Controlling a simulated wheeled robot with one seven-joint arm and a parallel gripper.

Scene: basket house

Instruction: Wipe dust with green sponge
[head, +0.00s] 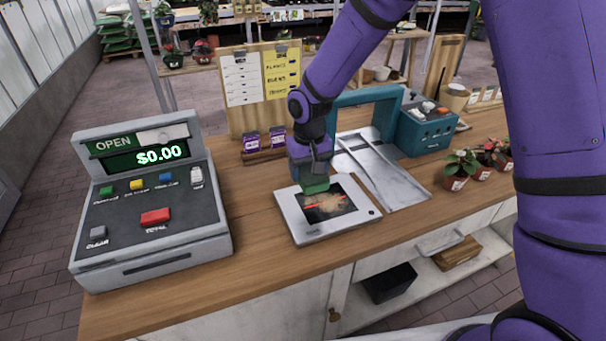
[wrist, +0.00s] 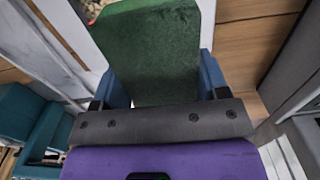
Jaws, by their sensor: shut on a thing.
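My gripper (head: 312,170) is shut on the green sponge (head: 314,186), which also fills the upper middle of the wrist view (wrist: 152,50). The sponge is over the far edge of the dark screen of a white flat device (head: 299,229) on the counter. Brown dust (head: 326,208) lies on that screen, with a red line across it. I cannot tell whether the sponge touches the screen.
A grey cash register (head: 150,215) stands on the left of the wooden counter (head: 255,255). A metal tray (head: 395,185) and a teal machine (head: 425,135) are to the right. Potted plants (head: 457,170) stand near the right front edge. Small purple boxes (head: 251,143) sit behind.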

